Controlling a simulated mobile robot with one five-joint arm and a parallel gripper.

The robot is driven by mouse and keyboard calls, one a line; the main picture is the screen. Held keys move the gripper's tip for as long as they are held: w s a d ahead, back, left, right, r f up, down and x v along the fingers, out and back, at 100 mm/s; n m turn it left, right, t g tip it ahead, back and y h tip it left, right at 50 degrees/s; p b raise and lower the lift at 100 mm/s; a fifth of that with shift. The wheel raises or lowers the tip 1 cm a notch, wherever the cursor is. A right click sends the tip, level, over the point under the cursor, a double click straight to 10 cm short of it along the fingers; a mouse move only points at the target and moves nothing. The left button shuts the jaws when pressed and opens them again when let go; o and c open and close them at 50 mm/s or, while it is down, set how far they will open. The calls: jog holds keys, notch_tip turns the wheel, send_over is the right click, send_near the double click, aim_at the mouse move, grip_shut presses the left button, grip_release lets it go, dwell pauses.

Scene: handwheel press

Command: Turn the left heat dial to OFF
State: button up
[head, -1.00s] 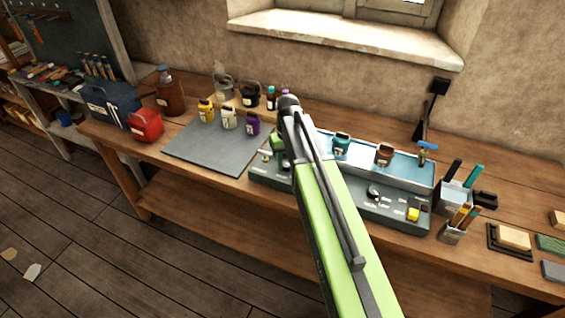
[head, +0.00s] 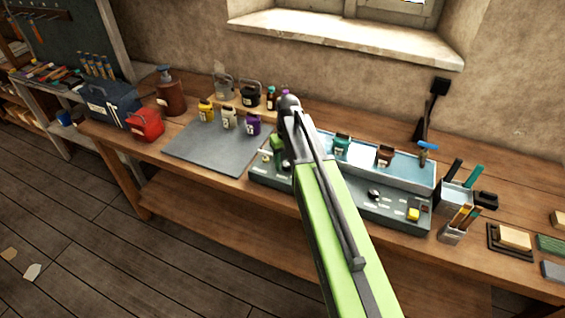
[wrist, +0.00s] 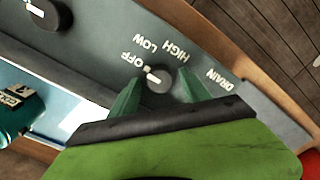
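The left heat dial (wrist: 158,79) is a dark round knob with a white mark, in the middle of the wrist view. Its mark lies on the side towards the OFF label (wrist: 131,62). LOW, HIGH and DRAIN labels are printed around it on the dark grey-green panel (wrist: 105,30). The green fingers of my gripper (wrist: 160,88) stand apart, one on each side of the dial; I cannot tell if they touch it. In the head view my gripper (head: 273,158) is low over the panel's left part, and my arm hides much of that area.
A second dial (head: 373,194) and a yellow button (head: 413,214) are on the panel's right part. A blue tray (head: 405,172) with jars lies behind.

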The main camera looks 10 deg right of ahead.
aim_at(287, 163)
notch_tip(287, 163, up, 17)
jog(key=p, duration=1.7)
jog(key=shift+r, duration=0.2)
jog(key=shift+f, duration=0.1)
